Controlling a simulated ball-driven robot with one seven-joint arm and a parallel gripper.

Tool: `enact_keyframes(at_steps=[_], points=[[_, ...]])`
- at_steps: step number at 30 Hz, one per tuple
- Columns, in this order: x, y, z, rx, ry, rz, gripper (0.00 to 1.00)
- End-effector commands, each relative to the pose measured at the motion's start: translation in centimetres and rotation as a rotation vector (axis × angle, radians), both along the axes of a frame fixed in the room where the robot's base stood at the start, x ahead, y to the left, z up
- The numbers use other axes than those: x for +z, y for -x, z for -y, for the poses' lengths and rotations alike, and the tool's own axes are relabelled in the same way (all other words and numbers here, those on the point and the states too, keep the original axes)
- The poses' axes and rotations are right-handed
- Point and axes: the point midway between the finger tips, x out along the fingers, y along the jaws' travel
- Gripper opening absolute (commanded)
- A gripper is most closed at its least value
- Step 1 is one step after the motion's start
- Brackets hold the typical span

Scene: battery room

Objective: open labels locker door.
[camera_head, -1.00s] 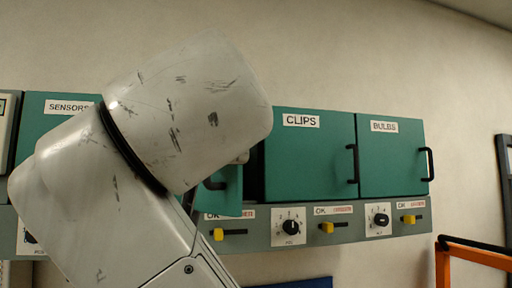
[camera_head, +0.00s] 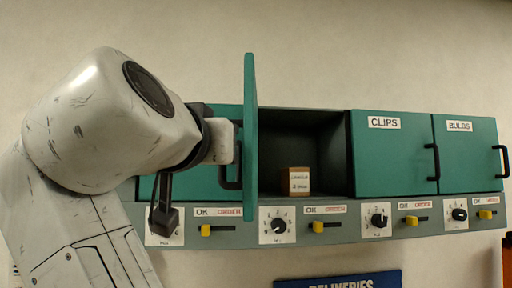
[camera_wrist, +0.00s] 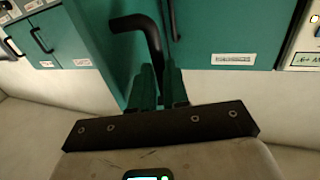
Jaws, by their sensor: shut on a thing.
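The open locker door (camera_head: 249,140) is a green panel seen nearly edge-on in the head view, swung out from the row. Its front label is hidden, so I cannot read which locker it is. My gripper (camera_head: 226,170) is at the left side of this door, on its black bar handle. In the wrist view, my gripper (camera_wrist: 160,88) is shut on the black handle (camera_wrist: 142,24), whose bent end sticks out above the fingers. The dark compartment (camera_head: 325,140) behind the door is exposed, with a small brown labelled box (camera_head: 299,181) inside.
Closed CLIPS (camera_head: 392,155) and BULBS (camera_head: 468,155) doors with black handles are on the right. A grey strip with dials and yellow sliders (camera_head: 318,227) runs below. A blue DELIVERIES sign (camera_head: 340,281) is lower down.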

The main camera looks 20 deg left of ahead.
Motion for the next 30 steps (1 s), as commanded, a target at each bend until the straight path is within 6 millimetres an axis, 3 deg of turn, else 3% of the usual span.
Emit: enact_keyframes(at_steps=[19, 20, 21, 27, 30], points=[[0.04, -0.44, -0.40, 0.001, 0.001, -0.003, 0.00], [0.04, -0.42, -0.41, 0.002, 0.001, -0.003, 0.15], [0.03, -0.41, -0.41, 0.001, 0.001, -0.003, 0.19], [0.01, -0.29, -0.40, 0.000, 0.000, -0.002, 0.39], [0.01, -0.26, -0.38, 0.000, -0.001, -0.002, 0.40]])
